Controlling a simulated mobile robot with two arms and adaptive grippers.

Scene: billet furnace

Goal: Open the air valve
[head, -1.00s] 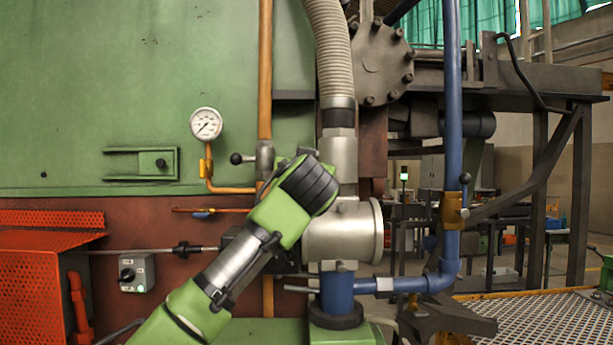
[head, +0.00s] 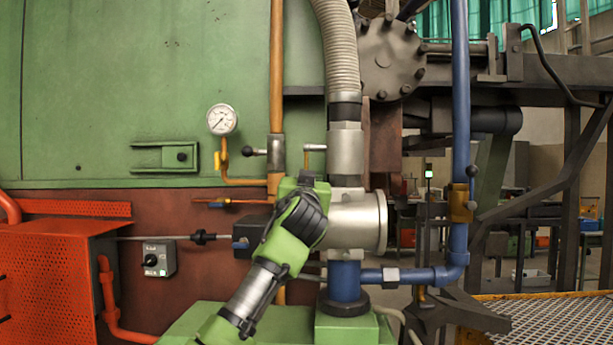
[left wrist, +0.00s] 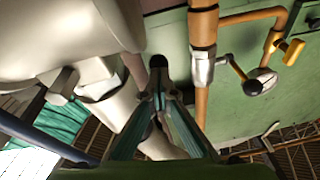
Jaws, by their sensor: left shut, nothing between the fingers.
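No label marks the air valve. A silver valve (head: 276,152) sits on the upright orange pipe; its lever with a black ball (head: 249,152) sticks out left, crosswise to the pipe. In the left wrist view, this valve (left wrist: 203,68) and its black ball (left wrist: 262,82) are to the right of the fingers, apart from them. A brass valve (head: 460,202) on the blue pipe has an upright lever with a black ball. My left gripper (left wrist: 158,95) is shut and empty, between the orange pipe and the pale duct. In the head view my wrist mostly hides it. My right gripper is out of view.
The silver duct (head: 346,222) and ribbed hose (head: 337,50) stand close to the right of my left wrist. A gauge (head: 222,120) and its thin pipe are on the green wall (head: 120,90). A switch box (head: 158,258) and orange perforated cover (head: 45,270) are at lower left.

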